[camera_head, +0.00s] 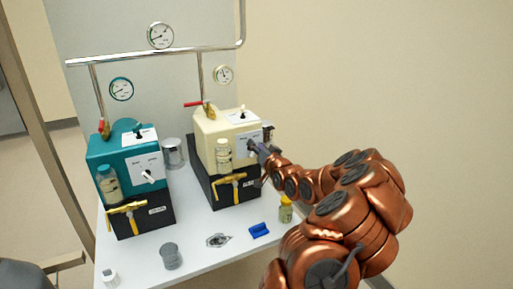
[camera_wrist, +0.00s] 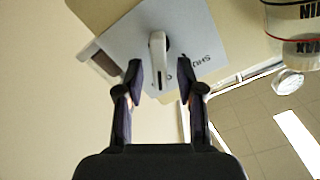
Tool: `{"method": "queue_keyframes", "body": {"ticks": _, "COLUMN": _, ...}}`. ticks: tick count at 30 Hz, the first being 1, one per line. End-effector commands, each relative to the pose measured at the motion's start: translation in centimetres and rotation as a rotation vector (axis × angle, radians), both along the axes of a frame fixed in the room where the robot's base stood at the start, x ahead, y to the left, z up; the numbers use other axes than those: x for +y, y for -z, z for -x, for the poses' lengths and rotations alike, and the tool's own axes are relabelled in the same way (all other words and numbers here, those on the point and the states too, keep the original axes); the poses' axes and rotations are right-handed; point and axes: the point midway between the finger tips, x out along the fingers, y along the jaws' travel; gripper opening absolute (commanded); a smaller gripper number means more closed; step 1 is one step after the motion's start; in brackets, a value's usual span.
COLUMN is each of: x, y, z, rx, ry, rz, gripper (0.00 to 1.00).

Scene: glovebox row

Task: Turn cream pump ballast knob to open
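The cream pump (camera_head: 213,128) stands on the right of the white table with a black base. Its front carries a white label panel, which also shows in the wrist view (camera_wrist: 185,48). On that panel a light-coloured knob handle (camera_wrist: 158,58) on a dark hub points toward my gripper; part of the printed text is readable as "SHU". My gripper (camera_wrist: 162,85) is open, its two dark fingers on either side of the lower end of the handle. I cannot tell whether the fingers touch it. In the head view my gripper (camera_head: 259,150) hides most of this knob.
A teal pump (camera_head: 112,160) stands to the left, with a metal can (camera_head: 174,153) between the pumps. A sight bottle (camera_head: 223,154) and brass tap (camera_head: 230,182) are beside my gripper. A yellow bottle (camera_head: 286,208), blue item (camera_head: 259,230) and grey cup (camera_head: 171,256) stand in front.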

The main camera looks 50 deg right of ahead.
Motion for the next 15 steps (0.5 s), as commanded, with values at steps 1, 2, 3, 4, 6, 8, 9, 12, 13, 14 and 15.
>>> {"method": "queue_keyframes", "body": {"ticks": 1, "x": 0.0, "y": 0.0, "z": 0.0, "rx": 0.000, "ry": 0.000, "rz": 0.000, "gripper": 0.38}}
{"method": "queue_keyframes", "body": {"ticks": 2, "x": 0.0, "y": 0.0, "z": 0.0, "rx": 0.000, "ry": 0.000, "rz": 0.000, "gripper": 0.38}}
{"method": "queue_keyframes", "body": {"ticks": 3, "x": 0.0, "y": 0.0, "z": 0.0, "rx": 0.000, "ry": 0.000, "rz": 0.000, "gripper": 0.38}}
{"method": "queue_keyframes", "body": {"ticks": 4, "x": 0.0, "y": 0.0, "z": 0.0, "rx": 0.000, "ry": 0.000, "rz": 0.000, "gripper": 0.38}}
{"method": "queue_keyframes", "body": {"ticks": 6, "x": 0.0, "y": 0.0, "z": 0.0, "rx": 0.000, "ry": 0.000, "rz": 0.000, "gripper": 0.38}}
{"method": "queue_keyframes", "body": {"ticks": 8, "x": 0.0, "y": 0.0, "z": 0.1, "rx": 0.000, "ry": 0.000, "rz": 0.000, "gripper": 0.38}}
{"method": "queue_keyframes", "body": {"ticks": 9, "x": 0.0, "y": 0.0, "z": 0.3, "rx": 0.000, "ry": 0.000, "rz": 0.000, "gripper": 0.38}}
{"method": "queue_keyframes", "body": {"ticks": 12, "x": 0.2, "y": 0.0, "z": 0.9, "rx": 0.001, "ry": 0.002, "rz": -0.001, "gripper": 0.38}}
{"method": "queue_keyframes", "body": {"ticks": 13, "x": 0.2, "y": 0.0, "z": 1.1, "rx": 0.000, "ry": 0.002, "rz": -0.002, "gripper": 0.38}}
{"method": "queue_keyframes", "body": {"ticks": 14, "x": 0.4, "y": 0.0, "z": 1.4, "rx": 0.000, "ry": 0.001, "rz": -0.002, "gripper": 0.38}}
{"method": "queue_keyframes", "body": {"ticks": 15, "x": 0.6, "y": 0.0, "z": 1.8, "rx": -0.001, "ry": 0.001, "rz": -0.003, "gripper": 0.38}}
